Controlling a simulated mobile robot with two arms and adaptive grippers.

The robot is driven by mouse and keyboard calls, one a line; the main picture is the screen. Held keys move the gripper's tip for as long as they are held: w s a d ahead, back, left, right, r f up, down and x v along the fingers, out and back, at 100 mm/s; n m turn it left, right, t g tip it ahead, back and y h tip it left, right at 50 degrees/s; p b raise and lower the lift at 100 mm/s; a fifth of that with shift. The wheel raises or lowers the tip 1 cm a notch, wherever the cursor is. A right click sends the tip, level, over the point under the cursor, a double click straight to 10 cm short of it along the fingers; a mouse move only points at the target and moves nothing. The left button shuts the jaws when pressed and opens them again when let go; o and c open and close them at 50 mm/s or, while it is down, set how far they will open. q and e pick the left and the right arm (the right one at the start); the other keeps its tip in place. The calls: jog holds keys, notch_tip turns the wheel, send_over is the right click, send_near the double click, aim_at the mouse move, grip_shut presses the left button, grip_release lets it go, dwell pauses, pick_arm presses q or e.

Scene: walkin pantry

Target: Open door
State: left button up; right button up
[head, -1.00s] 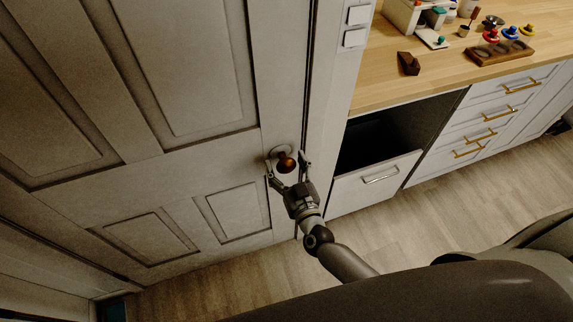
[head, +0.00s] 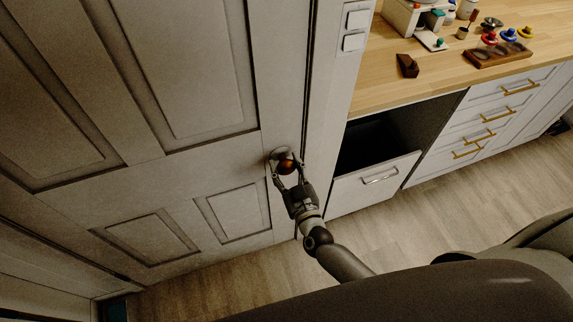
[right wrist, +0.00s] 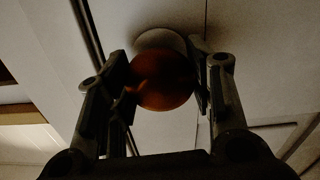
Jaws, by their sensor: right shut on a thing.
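A white panelled door (head: 200,160) fills the left of the head view and sits flush with its frame, shut. Its round copper-brown knob (head: 286,166) is on a pale round plate near the door's right edge. My right gripper (head: 287,172) is shut on the knob, with one finger on each side. In the right wrist view the knob (right wrist: 162,80) shows between the two fingers of the right gripper (right wrist: 165,88), with the door (right wrist: 260,60) behind it. My left gripper is not in view.
Right of the door frame is a wooden counter (head: 440,75) with small toys and boxes. Below it, a white drawer (head: 372,184) with a handle stands pulled out. White drawers (head: 490,125) with brass handles are further right. The wood floor (head: 390,240) in front is clear.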

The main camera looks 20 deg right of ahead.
jog(key=n+p, duration=0.2)
jog(key=shift+r+n, duration=0.15)
jog(key=shift+n, duration=0.15)
jog(key=shift+n+p, duration=0.4)
jog(key=shift+n, duration=0.4)
jog(key=shift+n+p, duration=0.45)
jog(key=shift+n, duration=0.75)
jog(key=shift+n+p, duration=0.3)
jog(key=shift+n, duration=1)
jog(key=shift+f, duration=0.2)
jog(key=shift+s, duration=0.1)
